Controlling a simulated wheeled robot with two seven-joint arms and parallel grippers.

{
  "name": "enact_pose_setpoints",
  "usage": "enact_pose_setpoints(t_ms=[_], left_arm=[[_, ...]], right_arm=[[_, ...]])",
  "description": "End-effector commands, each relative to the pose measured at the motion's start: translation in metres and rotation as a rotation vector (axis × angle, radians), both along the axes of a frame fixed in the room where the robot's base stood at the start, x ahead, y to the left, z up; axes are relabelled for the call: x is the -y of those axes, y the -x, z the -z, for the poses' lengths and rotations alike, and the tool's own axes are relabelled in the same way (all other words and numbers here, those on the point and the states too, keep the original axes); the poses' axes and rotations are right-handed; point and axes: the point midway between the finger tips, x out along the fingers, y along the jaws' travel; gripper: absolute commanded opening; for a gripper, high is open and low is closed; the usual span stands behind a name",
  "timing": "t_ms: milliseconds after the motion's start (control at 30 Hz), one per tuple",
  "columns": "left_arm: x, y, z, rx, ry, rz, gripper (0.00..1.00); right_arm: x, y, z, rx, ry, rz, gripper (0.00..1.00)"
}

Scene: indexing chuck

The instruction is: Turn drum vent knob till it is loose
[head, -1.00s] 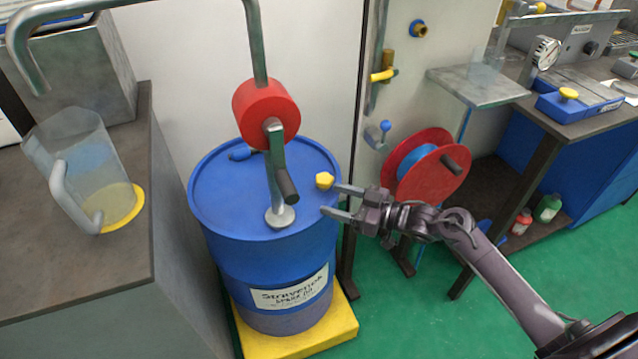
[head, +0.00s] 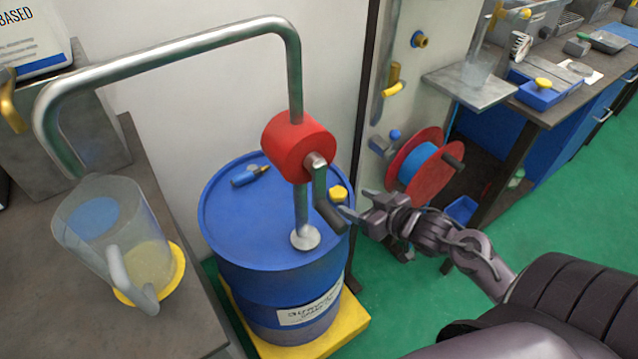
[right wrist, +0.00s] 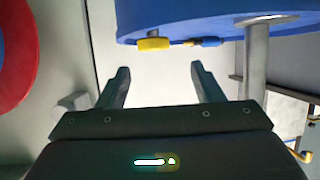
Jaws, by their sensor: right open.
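The yellow drum vent knob (head: 338,194) sits near the right edge of the top of the blue drum (head: 235,215), just behind the pump's crank. It also shows in the right wrist view (right wrist: 154,44) at the top, ahead of the fingertips and roughly in line with the gap between them. My right gripper (head: 353,204) is at the drum's right rim, close to the knob. In the right wrist view its two fingers (right wrist: 160,70) are apart with nothing between them. My left gripper is not in view.
A red pump (head: 296,147) with a dark crank handle (head: 329,212) and a bent pipe rises from the drum, close to the knob. A clear jug (head: 110,235) stands on the left bench. A red reel (head: 430,175) stands behind my right gripper. A blue-handled item (head: 248,176) lies on the drum.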

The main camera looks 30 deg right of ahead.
Motion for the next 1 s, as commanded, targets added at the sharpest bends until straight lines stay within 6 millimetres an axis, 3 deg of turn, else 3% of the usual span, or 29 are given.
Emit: enact_pose_setpoints(t_ms=[133, 600, 967, 1000], left_arm=[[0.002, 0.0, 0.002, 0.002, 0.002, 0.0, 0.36], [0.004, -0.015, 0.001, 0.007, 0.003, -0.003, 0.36], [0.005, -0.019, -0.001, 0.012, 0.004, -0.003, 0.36], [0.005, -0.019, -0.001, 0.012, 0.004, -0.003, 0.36]], right_arm=[[0.003, -0.007, 0.004, -0.004, 0.004, 0.016, 0.6], [-0.009, -0.064, 0.028, -0.002, 0.003, 0.012, 0.6], [-0.01, -0.068, 0.03, -0.004, 0.005, 0.011, 0.6], [-0.01, -0.068, 0.03, -0.004, 0.005, 0.011, 0.56]])
